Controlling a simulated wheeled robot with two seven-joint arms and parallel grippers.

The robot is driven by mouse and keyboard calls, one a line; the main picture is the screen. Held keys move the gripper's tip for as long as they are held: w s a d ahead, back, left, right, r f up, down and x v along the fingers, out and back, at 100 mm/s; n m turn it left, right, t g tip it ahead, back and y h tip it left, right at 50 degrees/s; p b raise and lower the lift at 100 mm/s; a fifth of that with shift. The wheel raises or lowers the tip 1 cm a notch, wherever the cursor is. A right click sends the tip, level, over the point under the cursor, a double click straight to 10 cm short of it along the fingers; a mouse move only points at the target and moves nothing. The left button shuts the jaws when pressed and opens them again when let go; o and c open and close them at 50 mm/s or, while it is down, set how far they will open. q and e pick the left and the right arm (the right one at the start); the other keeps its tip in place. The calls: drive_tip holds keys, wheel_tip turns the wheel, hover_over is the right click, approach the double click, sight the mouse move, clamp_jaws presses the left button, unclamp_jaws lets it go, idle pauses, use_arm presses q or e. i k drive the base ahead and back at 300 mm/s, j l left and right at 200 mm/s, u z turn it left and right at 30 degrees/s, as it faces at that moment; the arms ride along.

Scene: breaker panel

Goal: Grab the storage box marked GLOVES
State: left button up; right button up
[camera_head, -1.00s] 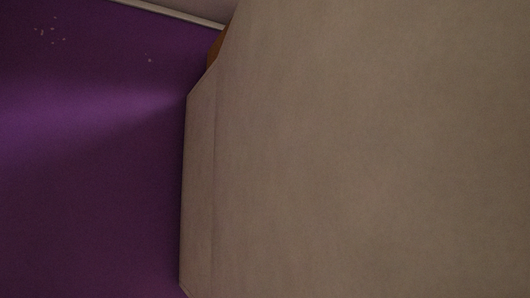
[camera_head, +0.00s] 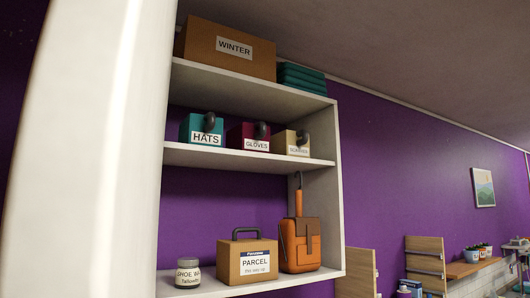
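The storage box marked GLOVES (camera_head: 247,138) is dark red with a dark handle on its front. It sits on the middle shelf (camera_head: 240,161) of a white shelf unit, in the middle of a row. A teal box marked HATS (camera_head: 201,130) stands to its left. A tan box (camera_head: 291,143), its label too small to read surely, stands to its right. Neither of my grippers shows in the head view.
A WINTER box (camera_head: 225,49) and folded teal cloth (camera_head: 301,79) are on the top shelf. A jar (camera_head: 188,272), a PARCEL box (camera_head: 246,262) and an orange bag (camera_head: 300,245) stand below. A large white shape (camera_head: 95,150) blocks the left side.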

sight(246, 137)
drive_tip(key=i+l+u, duration=0.1)
drive_tip(key=l, duration=0.25)
drive_tip(key=i+l+u, duration=0.15)
drive_tip(key=l, duration=0.2)
drive_tip(key=i+l+u, duration=0.1)
drive_tip(key=l, duration=0.3)
drive_tip(key=i, duration=0.05)
